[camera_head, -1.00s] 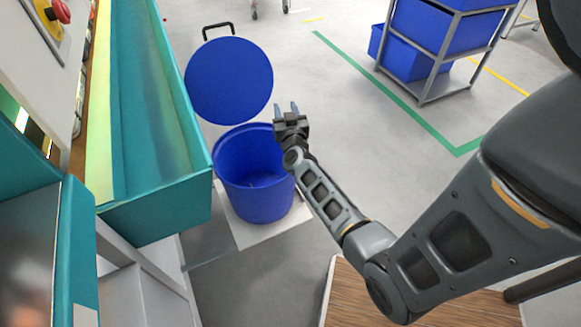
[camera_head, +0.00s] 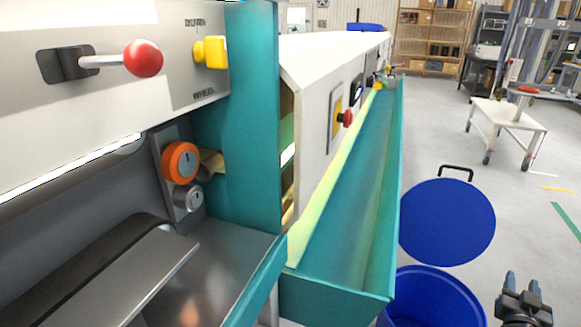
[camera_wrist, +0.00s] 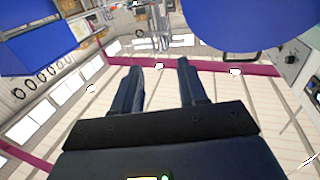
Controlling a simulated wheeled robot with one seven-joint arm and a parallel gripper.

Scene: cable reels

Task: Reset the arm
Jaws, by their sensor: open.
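My gripper (camera_head: 522,282) shows at the lower right corner of the head view, its two fingers pointing up in the picture. The fingers are apart. In the wrist view the two dark fingers (camera_wrist: 158,68) stand apart with nothing between them. The rest of my arm is out of the head view.
An open blue bin (camera_head: 432,300) stands left of my gripper, cut off by the lower edge. A round blue disc (camera_head: 447,222) with a black handle is behind it. A machine with a teal trough (camera_head: 345,210) fills the left and middle. A white cart (camera_head: 507,118) stands farther back on open floor.

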